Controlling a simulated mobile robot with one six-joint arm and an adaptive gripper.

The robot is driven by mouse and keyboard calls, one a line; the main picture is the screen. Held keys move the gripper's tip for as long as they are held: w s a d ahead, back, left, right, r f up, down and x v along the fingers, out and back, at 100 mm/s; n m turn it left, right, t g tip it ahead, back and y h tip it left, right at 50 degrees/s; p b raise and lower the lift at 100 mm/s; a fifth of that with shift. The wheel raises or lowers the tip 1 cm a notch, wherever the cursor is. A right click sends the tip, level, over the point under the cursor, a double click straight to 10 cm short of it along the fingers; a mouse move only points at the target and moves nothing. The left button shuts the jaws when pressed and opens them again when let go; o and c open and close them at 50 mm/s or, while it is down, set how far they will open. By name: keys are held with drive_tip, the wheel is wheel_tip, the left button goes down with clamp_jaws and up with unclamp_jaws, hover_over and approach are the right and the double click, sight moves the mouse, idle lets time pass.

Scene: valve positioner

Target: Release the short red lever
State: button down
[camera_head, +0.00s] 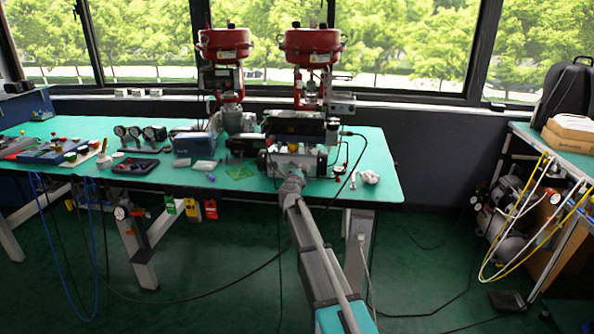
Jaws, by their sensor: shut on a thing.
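My gripper (291,183) is at the end of my outstretched arm, at the front of the silver and black valve assembly (310,162) on the green bench. It is seen from behind and looks very small. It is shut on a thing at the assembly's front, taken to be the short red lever. The lever itself cannot be made out, as my gripper and wrist cover that spot. Two large red actuators stand above the bench, one at the left (224,42) and one at the right (310,42).
Cables hang below the bench (375,150). A second bench stands at far right.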

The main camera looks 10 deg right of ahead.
sight(298, 157)
drive_tip(key=n, duration=0.2)
drive_tip(key=r+n+p, duration=0.1)
drive_tip(key=n, duration=0.2)
drive_tip(key=shift+d+r+n+p, duration=0.1)
drive_tip(key=shift+r+n+p, duration=0.2)
drive_tip(key=shift+r, duration=0.05)
drive_tip(key=n, duration=0.2)
drive_tip(key=r+n+p, duration=0.1)
drive_tip(key=n, duration=0.2)
drive_tip(key=shift+a+r+n, duration=0.15)
drive_tip(key=shift+a+n, duration=0.05)
drive_tip(key=shift+n, duration=0.1)
drive_tip(key=c, duration=0.7)
unclamp_jaws()
drive_tip(key=shift+s, duration=0.1)
drive_tip(key=v, duration=1.1)
drive_tip(key=shift+s+a, duration=0.25)
drive_tip(key=shift+s, duration=0.1)
